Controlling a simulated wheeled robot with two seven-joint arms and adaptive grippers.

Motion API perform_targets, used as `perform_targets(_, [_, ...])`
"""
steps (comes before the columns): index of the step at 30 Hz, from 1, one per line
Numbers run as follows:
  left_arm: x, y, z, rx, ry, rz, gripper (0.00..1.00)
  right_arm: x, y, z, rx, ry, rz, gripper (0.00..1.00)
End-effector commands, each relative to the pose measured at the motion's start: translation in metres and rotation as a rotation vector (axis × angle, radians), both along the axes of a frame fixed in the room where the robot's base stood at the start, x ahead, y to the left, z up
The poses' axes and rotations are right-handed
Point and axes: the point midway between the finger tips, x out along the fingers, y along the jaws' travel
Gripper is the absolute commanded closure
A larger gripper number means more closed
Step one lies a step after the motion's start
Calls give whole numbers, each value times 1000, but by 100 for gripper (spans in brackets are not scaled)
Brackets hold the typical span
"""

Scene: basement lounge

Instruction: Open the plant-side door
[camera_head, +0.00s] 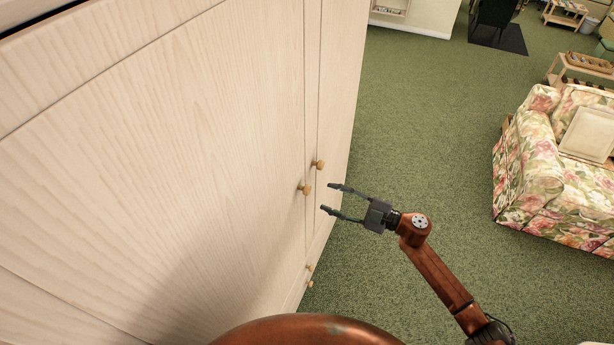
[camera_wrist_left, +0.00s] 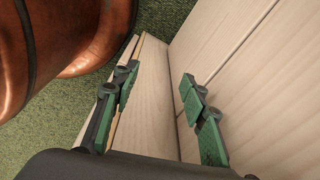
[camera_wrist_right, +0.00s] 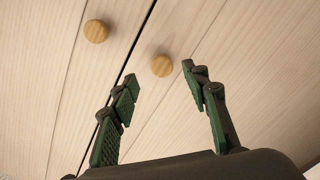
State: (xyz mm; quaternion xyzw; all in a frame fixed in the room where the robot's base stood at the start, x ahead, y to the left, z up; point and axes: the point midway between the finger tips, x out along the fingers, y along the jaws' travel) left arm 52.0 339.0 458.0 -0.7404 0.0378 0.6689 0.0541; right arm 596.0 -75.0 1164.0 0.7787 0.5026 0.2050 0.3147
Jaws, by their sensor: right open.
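A tall pale wood cabinet (camera_head: 170,150) fills the left of the head view. Two round wooden knobs, a nearer one (camera_head: 304,189) and a farther one (camera_head: 318,164), sit either side of a door seam. My right gripper (camera_head: 328,197) is open and empty, just off the doors by these knobs. In the right wrist view one knob (camera_wrist_right: 161,66) shows between its fingertips, apparently untouched; the other knob (camera_wrist_right: 96,31) is across the seam. My left gripper (camera_wrist_left: 155,82) shows only in the left wrist view, fingers apart, with pale wood panels (camera_wrist_left: 147,110) behind and between them. No plant is in view.
Two lower knobs (camera_head: 310,267) sit beneath on the cabinet. A floral sofa (camera_head: 550,160) stands at the right on green carpet (camera_head: 430,110). The carpet between cabinet and sofa is clear apart from my arm.

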Motion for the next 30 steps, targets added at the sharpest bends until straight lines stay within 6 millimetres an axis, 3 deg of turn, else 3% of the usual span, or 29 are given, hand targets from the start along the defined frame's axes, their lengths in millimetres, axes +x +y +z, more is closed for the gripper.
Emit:
perform_targets(3, [-1, 0, 5, 0, 1, 0, 60, -3, 15, 9, -10, -12, 31, 57])
perform_targets(15, [-7, 1, 16, 1, 10, 2, 60, 20, 72, 9, -7, -11, 35, 57])
perform_targets(21, [-7, 1, 18, 1, 9, 2, 60, 25, 82, 8, -9, -11, 33, 57])
perform_targets(30, [-3, 1, 18, 0, 4, 2, 60, 25, 82, 7, -9, -11, 31, 61])
